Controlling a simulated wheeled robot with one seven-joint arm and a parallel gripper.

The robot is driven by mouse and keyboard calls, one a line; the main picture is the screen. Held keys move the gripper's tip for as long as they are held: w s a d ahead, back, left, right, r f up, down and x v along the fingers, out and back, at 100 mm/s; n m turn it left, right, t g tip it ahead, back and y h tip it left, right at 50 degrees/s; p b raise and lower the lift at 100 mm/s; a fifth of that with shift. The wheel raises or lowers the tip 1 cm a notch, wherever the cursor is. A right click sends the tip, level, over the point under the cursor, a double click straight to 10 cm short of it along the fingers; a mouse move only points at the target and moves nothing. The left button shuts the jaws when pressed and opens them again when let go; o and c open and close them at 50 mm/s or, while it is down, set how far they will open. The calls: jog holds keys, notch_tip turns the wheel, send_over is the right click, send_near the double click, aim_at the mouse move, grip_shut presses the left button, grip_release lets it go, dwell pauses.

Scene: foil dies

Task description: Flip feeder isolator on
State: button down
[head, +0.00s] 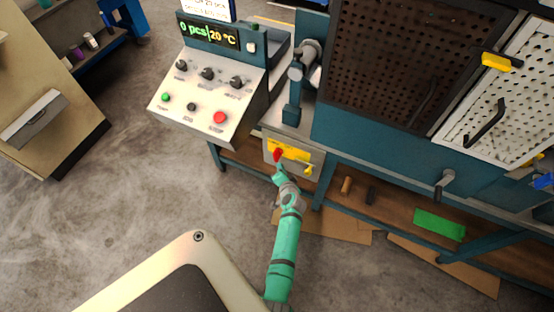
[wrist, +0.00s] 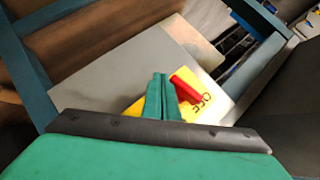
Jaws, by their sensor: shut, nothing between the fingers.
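The feeder isolator is a grey box (head: 314,161) with a yellow plate (head: 296,153) and a red lever (head: 278,155), low on the front of the blue machine. In the wrist view the yellow plate (wrist: 197,105) carries dark markings, and the red lever (wrist: 186,88) lies slanted across it. My gripper (head: 279,170) is at the lever in the head view. In the wrist view my gripper (wrist: 162,80) has its green fingers together, just left of the lever, with nothing between them. I cannot tell whether they touch the lever. The fingers hide part of the plate.
A sloped control panel (head: 205,95) with knobs, a green button and a red button stands above left of the isolator. Perforated guard doors (head: 385,60) are at the right. A lower shelf (head: 390,205) holds small parts. Open floor (head: 130,190) lies to the left.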

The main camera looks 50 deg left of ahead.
jog(key=shift+w, duration=0.1)
dwell(0.3)
jog(key=s+d+r, duration=0.1)
jog(key=d+r, duration=0.1)
jog(key=d, duration=1.1)
jog(key=shift+s, duration=0.35)
jog(key=shift+s+a, duration=0.1)
jog(key=shift+s, duration=0.05)
